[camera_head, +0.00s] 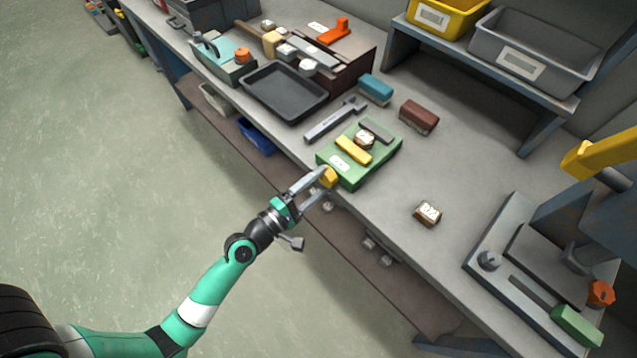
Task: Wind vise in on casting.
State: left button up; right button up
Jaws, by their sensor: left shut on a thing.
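A green vise (347,177) sits near the front edge of the bench. It has a yellow jaw (353,150) and a grey jaw (376,131). A small brown-and-white casting (364,139) lies between the two jaws; whether both touch it I cannot tell. My left gripper (322,178) is shut on the yellow knob (328,178) at the vise's front side. A similar brown-and-white block (428,213) lies loose on the bench to the right. My right gripper is not in view.
A grey wrench-like tool (336,119), a teal block (376,88) and a maroon block (419,117) lie around the vise. A dark tray (285,112) is at left. A grey machine base (500,235) with an orange knob (600,293) stands at right.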

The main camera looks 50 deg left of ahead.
pick_arm(q)
jog(key=m+b, duration=0.1)
jog(key=m, duration=0.2)
jog(key=shift+f+m, duration=0.1)
jog(key=shift+m, duration=0.3)
jog(key=m+b, duration=0.1)
jog(key=m, duration=0.2)
jog(key=shift+m, duration=0.3)
jog(key=m+b, duration=0.1)
jog(key=m, duration=0.2)
jog(key=shift+m, duration=0.3)
jog(key=shift+m+b, duration=0.8)
jog(key=shift+m, duration=0.7)
jog(key=o, duration=1.4)
jog(key=shift+a, duration=0.1)
jog(key=shift+c, duration=0.2)
